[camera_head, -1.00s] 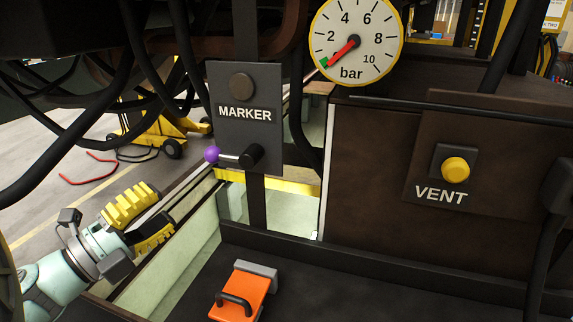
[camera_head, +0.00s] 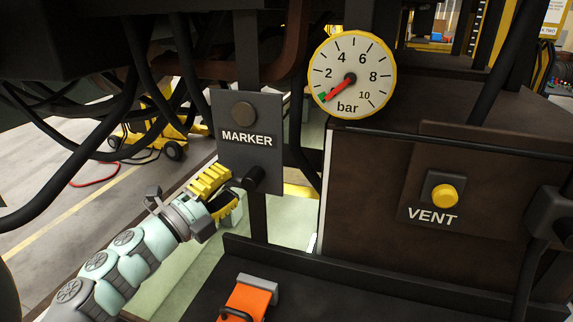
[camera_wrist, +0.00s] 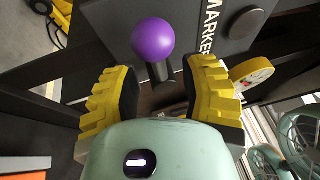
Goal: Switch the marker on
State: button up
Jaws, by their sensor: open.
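The grey MARKER panel (camera_head: 246,157) hangs left of the gauge, with a dark round lamp (camera_head: 243,113) above its label. A black lever pivot (camera_head: 255,178) sticks out near the panel's bottom. The lever's purple ball knob (camera_wrist: 153,39) shows in the wrist view, just beyond and between my fingertips; in the head view my gripper hides it. My gripper (camera_head: 220,192) is open at the panel's lower left, its yellow pads on either side of the lever line. In the wrist view my gripper (camera_wrist: 161,95) also shows open, with a gap between both pads.
A bar gauge (camera_head: 351,76) reads near zero. A yellow VENT button (camera_head: 445,196) sits on the brown box at right. An orange handled block (camera_head: 245,301) lies below. Black hoses hang at upper left, close above my arm.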

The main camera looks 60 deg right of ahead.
jog(key=shift+p+x, duration=0.35)
jog(key=shift+x, duration=0.85)
jog(key=shift+s, duration=0.1)
jog(key=shift+o, duration=0.6)
grip_shut()
